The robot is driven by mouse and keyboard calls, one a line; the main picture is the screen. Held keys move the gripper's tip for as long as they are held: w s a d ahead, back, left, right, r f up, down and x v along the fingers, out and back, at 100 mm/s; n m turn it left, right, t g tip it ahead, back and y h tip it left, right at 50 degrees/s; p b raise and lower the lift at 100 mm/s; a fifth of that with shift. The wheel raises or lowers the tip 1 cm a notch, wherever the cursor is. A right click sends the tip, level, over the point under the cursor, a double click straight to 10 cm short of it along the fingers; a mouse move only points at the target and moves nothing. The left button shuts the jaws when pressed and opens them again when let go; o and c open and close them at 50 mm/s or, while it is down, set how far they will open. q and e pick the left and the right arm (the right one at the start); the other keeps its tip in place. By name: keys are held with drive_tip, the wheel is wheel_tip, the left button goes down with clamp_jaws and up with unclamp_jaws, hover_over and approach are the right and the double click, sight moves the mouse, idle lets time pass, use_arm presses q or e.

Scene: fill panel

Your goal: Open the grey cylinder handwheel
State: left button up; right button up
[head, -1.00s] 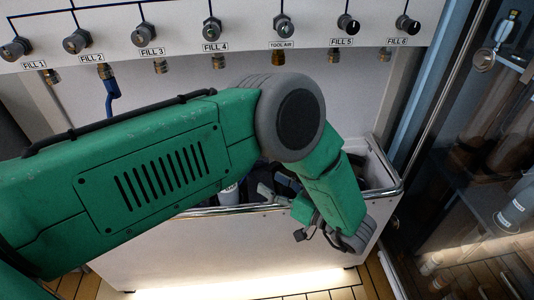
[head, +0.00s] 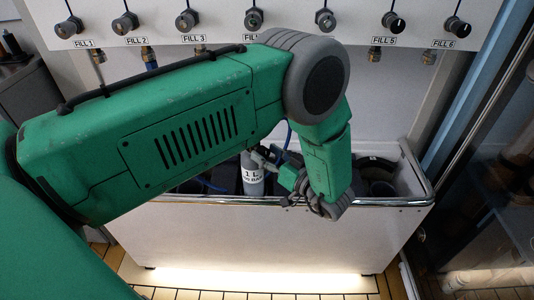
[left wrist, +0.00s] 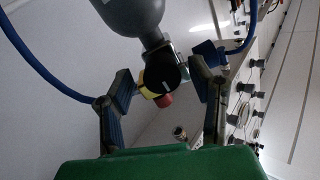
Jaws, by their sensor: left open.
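The grey cylinder (head: 252,178) with a white "1 L" label stands in the white bin in the head view. Its grey body (left wrist: 135,12) also enters the left wrist view from the top. The black round handwheel (left wrist: 163,74) is at its end, with yellow and red parts beside it. My left gripper (left wrist: 165,66) is open, with one finger on each side of the handwheel; I see no clear contact. In the head view the left gripper (head: 266,157) is small beside the cylinder's top, partly hidden by my green wrist. My right gripper is not in view.
The white bin (head: 270,240) has a metal rim and holds dark items. The fill panel (head: 225,22) with several knobs and fittings is behind it. A blue hose (left wrist: 35,60) curves near the left finger. A glass cabinet (head: 490,190) stands at the right.

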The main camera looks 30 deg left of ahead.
use_arm(q)
drive_tip(key=shift+a+f, duration=0.15)
drive_tip(key=shift+a, duration=0.55)
drive_tip(key=c, duration=1.1)
drive_tip(key=shift+d, duration=0.3)
clamp_jaws()
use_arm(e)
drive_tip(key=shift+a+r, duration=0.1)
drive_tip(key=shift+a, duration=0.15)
use_arm(q)
drive_tip(key=shift+n, duration=0.3)
